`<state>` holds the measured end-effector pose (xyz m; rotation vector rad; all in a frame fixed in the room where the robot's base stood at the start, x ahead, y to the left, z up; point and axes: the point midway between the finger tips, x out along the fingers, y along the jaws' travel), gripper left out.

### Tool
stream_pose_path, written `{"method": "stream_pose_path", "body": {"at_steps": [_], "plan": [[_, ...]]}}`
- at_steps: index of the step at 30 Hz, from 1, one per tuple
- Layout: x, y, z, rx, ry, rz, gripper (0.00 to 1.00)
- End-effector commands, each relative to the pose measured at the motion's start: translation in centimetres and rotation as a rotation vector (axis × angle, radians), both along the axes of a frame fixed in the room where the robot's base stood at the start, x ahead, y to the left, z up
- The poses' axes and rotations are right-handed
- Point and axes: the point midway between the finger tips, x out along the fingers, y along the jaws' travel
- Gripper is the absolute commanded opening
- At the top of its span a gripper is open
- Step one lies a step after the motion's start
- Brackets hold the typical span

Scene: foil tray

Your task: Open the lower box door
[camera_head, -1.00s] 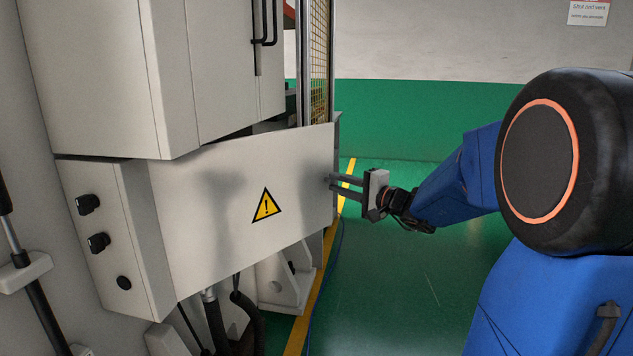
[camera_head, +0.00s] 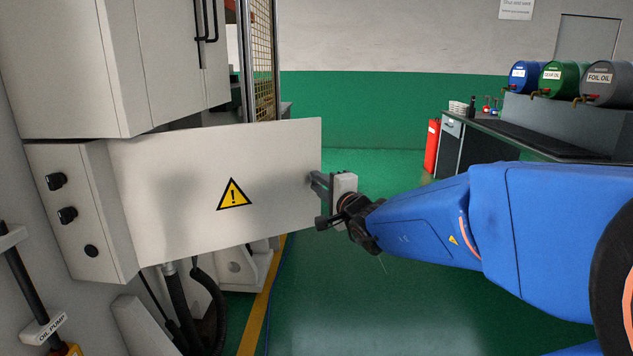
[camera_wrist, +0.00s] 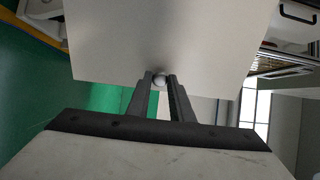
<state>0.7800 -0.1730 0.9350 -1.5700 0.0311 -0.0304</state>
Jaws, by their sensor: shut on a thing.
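The lower box door (camera_head: 270,160) is a pale grey panel with a yellow warning triangle (camera_head: 233,195), in the middle left of the head view. It stands swung out from the box (camera_head: 105,200), with its right edge free in the air. My gripper (camera_head: 317,183) is at the door's right edge. In the wrist view my gripper (camera_wrist: 161,80) has its two fingers around a small round knob (camera_wrist: 160,79) on the door face (camera_wrist: 155,40) and is shut on it. The fingers partly hide the knob.
An upper cabinet (camera_head: 110,60) stands above the box. Black hoses (camera_head: 185,300) hang below the door. A bench (camera_head: 530,135) with several oil drums and a red fire extinguisher (camera_head: 431,146) stand at the right back. The green floor (camera_head: 400,310) in front is clear.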

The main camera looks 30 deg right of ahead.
Motion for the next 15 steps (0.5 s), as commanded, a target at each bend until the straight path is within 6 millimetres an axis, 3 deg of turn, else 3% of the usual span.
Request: {"method": "stream_pose_path", "body": {"at_steps": [15], "plan": [[-0.83, 0.27, -0.18, -0.001, 0.003, -0.027, 0.0]]}}
